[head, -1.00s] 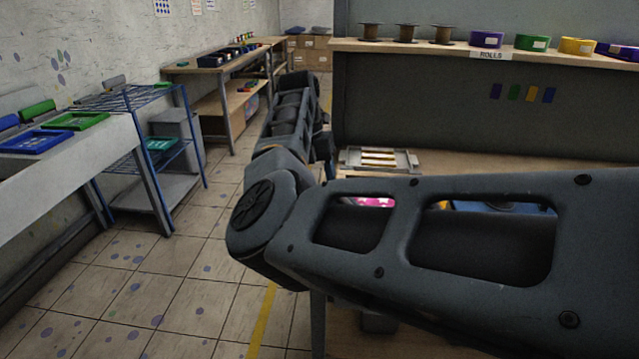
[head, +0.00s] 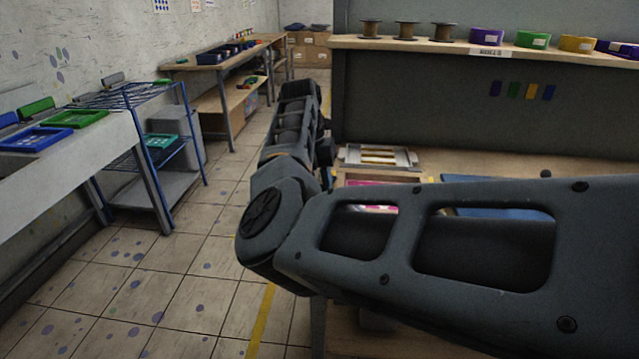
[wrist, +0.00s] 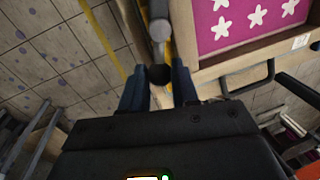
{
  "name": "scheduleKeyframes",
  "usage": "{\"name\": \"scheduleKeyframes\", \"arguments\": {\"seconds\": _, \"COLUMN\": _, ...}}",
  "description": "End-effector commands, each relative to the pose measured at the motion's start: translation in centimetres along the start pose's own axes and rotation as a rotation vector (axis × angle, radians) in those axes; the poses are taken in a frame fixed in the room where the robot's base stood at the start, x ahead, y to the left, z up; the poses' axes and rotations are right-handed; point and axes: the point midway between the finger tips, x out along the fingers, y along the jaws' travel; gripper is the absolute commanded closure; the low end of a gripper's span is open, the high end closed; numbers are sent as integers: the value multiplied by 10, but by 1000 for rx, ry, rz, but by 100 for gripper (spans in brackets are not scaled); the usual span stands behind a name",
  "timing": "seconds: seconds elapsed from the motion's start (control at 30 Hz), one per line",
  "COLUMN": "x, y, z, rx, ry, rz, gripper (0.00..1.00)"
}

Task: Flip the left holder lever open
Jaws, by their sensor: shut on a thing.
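In the wrist view, my gripper (wrist: 159,80) has its two dark blue fingers on either side of a black ball knob. The gripper is shut on this lever knob. To its right is a wooden-framed screen (wrist: 250,22) with white stars on pink. In the head view my arm hides most of the work area, and the gripper and lever cannot be made out. A bit of the pink screen (head: 368,209) shows behind my arm.
A black bent handle (wrist: 256,83) stands out from the frame, right of my gripper. A grey tray (head: 378,158) lies on the bench behind my arm. A shelf (head: 400,44) with spools and rolls is at the back. Floor at the left is clear.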

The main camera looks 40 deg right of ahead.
Motion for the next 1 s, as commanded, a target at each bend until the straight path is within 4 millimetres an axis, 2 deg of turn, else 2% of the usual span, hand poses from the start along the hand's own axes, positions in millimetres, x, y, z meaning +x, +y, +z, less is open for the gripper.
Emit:
{"name": "scheduleKeyframes", "arguments": {"seconds": 0.23, "x": -3, "y": -2, "z": 0, "rx": -32, "ry": -7, "rz": 1, "gripper": 100}}
{"name": "scheduleKeyframes", "arguments": {"seconds": 0.63, "x": 0, "y": -13, "z": -1, "rx": -296, "ry": -60, "rz": 0, "gripper": 100}}
{"name": "scheduleKeyframes", "arguments": {"seconds": 0.97, "x": 2, "y": -13, "z": -1, "rx": -312, "ry": -63, "rz": -1, "gripper": 100}}
{"name": "scheduleKeyframes", "arguments": {"seconds": 1.0, "x": 2, "y": -13, "z": -1, "rx": -312, "ry": -63, "rz": -1, "gripper": 69}}
